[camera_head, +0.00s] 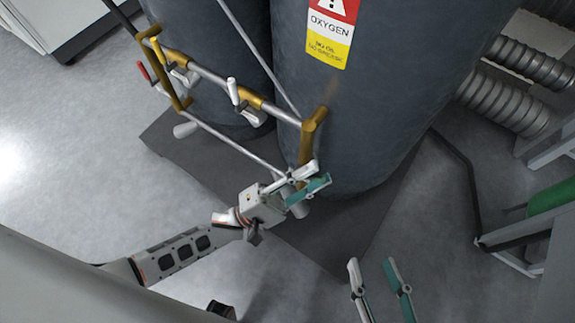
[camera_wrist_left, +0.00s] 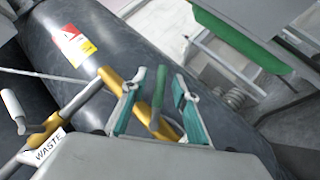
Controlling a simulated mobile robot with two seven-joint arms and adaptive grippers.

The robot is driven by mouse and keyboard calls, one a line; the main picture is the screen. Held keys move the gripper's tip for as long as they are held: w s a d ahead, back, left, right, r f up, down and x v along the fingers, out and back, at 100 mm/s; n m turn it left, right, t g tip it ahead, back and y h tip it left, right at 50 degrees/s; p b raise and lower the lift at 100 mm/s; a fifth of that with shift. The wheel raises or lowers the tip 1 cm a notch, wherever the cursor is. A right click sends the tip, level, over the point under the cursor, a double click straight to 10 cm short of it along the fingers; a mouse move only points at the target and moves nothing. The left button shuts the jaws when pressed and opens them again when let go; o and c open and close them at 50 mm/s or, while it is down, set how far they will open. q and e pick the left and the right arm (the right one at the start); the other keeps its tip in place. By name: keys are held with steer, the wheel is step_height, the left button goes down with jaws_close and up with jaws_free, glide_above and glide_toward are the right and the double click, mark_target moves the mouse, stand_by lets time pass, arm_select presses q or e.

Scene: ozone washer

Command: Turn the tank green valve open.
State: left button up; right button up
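The tank's green valve handle (camera_wrist_left: 158,88) stands up from a brass fitting (camera_wrist_left: 160,128) in the left wrist view. My left gripper (camera_wrist_left: 154,88) is open, with one teal-padded finger on each side of the handle. I cannot tell whether either finger touches it. In the head view my left gripper (camera_head: 316,176) is at the lower right end of the pipe frame, where it hides the green handle. The dark grey oxygen tank (camera_head: 375,90) stands just behind it. My right gripper (camera_head: 374,262) is open and empty at the bottom right, away from the valve.
The brass and steel pipe frame (camera_head: 215,78) carries a red handle (camera_head: 143,70) and white handles (camera_head: 234,92). A tag reading WASTE (camera_wrist_left: 49,146) hangs close to my left gripper. Ribbed hoses (camera_head: 505,100) and a metal stand are at the right.

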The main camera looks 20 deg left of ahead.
arm_select(q)
steer(key=v, duration=1.2)
